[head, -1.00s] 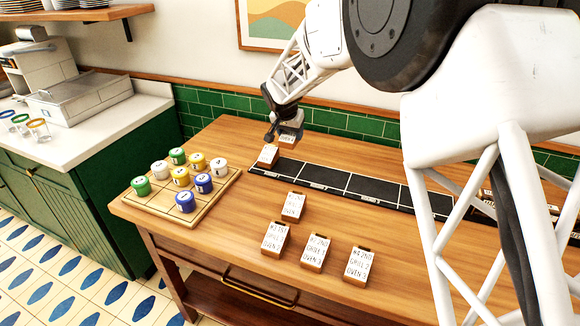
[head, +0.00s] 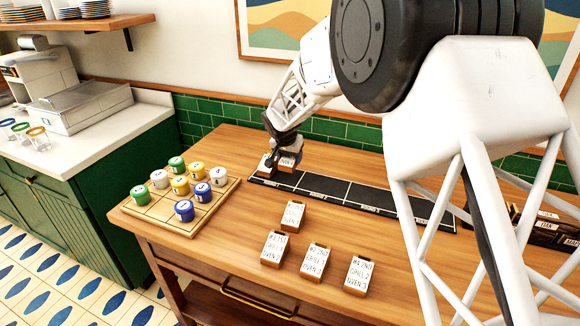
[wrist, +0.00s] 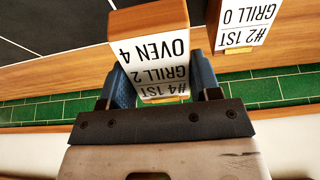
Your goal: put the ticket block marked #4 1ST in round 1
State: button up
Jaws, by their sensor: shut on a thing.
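My gripper (head: 283,146) is shut on the ticket block marked #4 1ST, GRILL 2, OVEN 4 (wrist: 152,45). This wooden block with a white face also shows in the head view (head: 287,163). It is at the back of the left-end section of the black strip (head: 311,185). I cannot tell whether it touches the strip. A second block, marked #2 1ST, GRILL 0 (wrist: 240,22), stands beside it with a small gap. In the head view that block (head: 264,165) is just left of the held one.
Several ticket blocks (head: 315,262) stand at the table's front. A wooden board (head: 190,222) with coloured, numbered pieces lies at the left. A dark rack with labels (head: 545,228) is at the right. Green wall tiles (head: 335,140) run close behind the strip.

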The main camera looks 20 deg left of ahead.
aim_at(290, 165)
jog(key=shift+f, duration=2.15)
jog(key=shift+f, duration=0.1)
jog(key=o, duration=1)
jog(key=v, duration=1.2)
jog(key=shift+d, duration=0.1)
